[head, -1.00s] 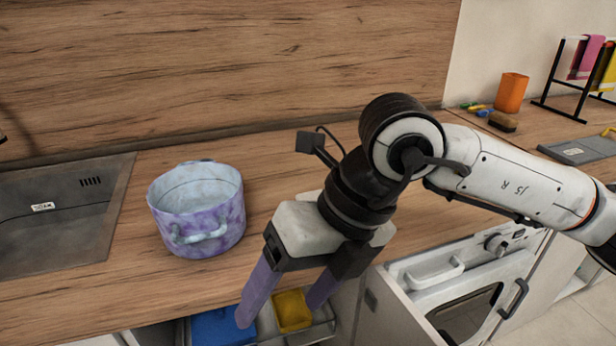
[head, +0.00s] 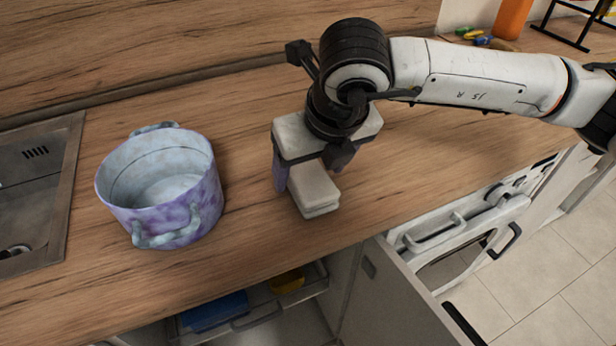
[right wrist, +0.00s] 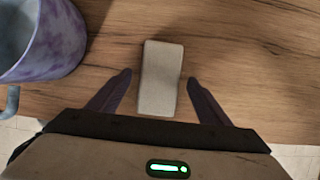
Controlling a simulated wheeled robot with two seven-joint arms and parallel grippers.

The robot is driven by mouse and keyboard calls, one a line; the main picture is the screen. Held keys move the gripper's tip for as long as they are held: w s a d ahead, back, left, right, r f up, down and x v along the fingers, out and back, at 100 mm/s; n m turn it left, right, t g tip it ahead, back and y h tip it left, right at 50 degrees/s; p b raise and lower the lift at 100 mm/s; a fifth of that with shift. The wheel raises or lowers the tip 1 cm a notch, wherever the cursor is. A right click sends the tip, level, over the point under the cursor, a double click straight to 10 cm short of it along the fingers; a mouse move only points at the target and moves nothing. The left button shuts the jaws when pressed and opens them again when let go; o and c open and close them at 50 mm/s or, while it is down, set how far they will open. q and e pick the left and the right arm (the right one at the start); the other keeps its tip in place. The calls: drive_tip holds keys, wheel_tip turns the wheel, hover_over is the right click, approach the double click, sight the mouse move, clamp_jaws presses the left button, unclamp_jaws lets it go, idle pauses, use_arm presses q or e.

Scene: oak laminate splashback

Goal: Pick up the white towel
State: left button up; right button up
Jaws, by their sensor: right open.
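The white towel (head: 316,190) is a folded, off-white block lying on the wooden counter, right of the pot. It also shows in the right wrist view (right wrist: 161,78), upright in the picture between the fingers. My right gripper (head: 312,178) is open above the towel, with one purple finger on each side of it. In the right wrist view the fingertips (right wrist: 160,80) flank the towel with a gap on both sides. The far end of the towel is partly hidden by the gripper in the head view. My left gripper is not in view.
A purple-and-white pot (head: 165,200) with two handles stands left of the towel. A sink (head: 35,190) is at the far left. Below the counter's front edge are an open drawer with a blue item (head: 215,311) and a yellow item (head: 287,281), and an open cabinet door (head: 400,300).

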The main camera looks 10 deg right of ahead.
sight(308, 174)
drive_tip(key=shift+x, duration=1.25)
drive_tip(key=c, duration=1.3)
wheel_tip(308, 174, up, 10)
drive_tip(key=shift+r+b, duration=0.1)
drive_tip(key=shift+b, duration=0.35)
